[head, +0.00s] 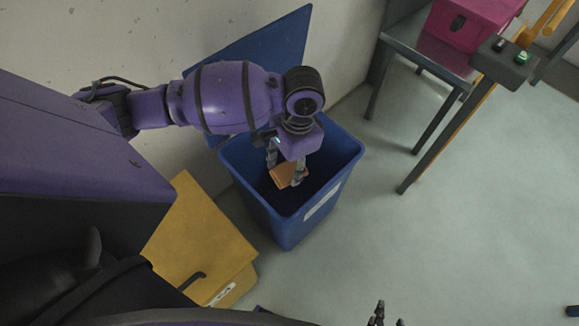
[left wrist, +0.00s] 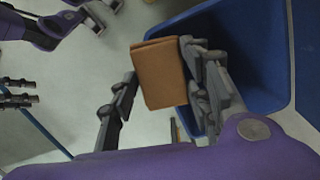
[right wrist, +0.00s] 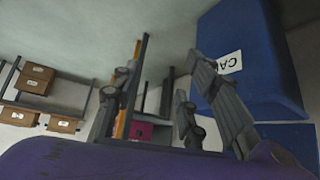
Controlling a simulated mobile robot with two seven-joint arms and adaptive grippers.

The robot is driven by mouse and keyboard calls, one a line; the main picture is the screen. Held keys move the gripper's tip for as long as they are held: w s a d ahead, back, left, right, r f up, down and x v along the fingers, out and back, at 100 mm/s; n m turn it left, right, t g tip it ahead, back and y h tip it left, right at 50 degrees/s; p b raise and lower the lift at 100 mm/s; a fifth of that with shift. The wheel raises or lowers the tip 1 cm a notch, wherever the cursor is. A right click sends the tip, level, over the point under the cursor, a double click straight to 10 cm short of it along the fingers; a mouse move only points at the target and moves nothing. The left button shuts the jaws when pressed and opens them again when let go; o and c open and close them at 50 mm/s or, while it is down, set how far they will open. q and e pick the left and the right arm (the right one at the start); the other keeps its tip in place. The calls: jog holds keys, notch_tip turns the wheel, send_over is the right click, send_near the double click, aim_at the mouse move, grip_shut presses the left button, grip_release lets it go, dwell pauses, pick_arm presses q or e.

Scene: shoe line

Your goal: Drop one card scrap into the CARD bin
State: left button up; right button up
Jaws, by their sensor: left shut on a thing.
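The brown card scrap (head: 284,176) is held in my left gripper (head: 285,168), over the open mouth of the blue bin (head: 278,228). In the left wrist view the scrap (left wrist: 160,75) sits between the fingers, with the bin's rim and wall (left wrist: 265,55) close by on the right. The bin has a white label on its front; in the right wrist view the label on the blue bin (right wrist: 262,75) reads "CA", the rest is cut off. My right gripper (head: 378,316) barely shows at the bottom edge; its fingers stand apart and empty in the right wrist view (right wrist: 165,85).
A yellow bin with a closed lid (head: 200,235) stands left of the blue bin. The blue bin's raised lid (head: 262,45) leans by the wall. A metal table (head: 425,58) with a pink box (head: 470,22) is at upper right.

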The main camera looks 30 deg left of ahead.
pick_arm(q)
jog(key=w+a+f+m+t+b, duration=0.1)
jog(key=w+a+f+m+b, duration=0.2)
jog(key=w+f+m, duration=0.5)
jog(key=w+a+f+m+t+h+b, duration=0.15)
jog(key=w+a+m+b, duration=0.25)
jog(key=m, duration=0.9)
jog(key=w+a+f+m+y+b, duration=0.1)
jog(key=w+a+f+m+b, duration=0.2)
jog(key=w+f+m, duration=0.5)
jog(key=f+b, duration=0.1)
jog(key=s+f+m+b, duration=0.1)
jog(key=b, duration=0.1)
jog(key=s+f+m+b, duration=0.1)
jog(key=b, duration=0.1)
jog(key=shift+a+f+h, duration=0.15)
jog(key=shift+f+h, duration=0.1)
jog(key=shift+f, duration=0.1)
jog(key=o, duration=1)
pick_arm(e)
jog(key=s+f+g, duration=0.1)
jog(key=s+f, duration=0.2)
jog(key=f, duration=1.1)
jog(key=shift+s+f, duration=0.2)
jog(key=shift+f, duration=0.05)
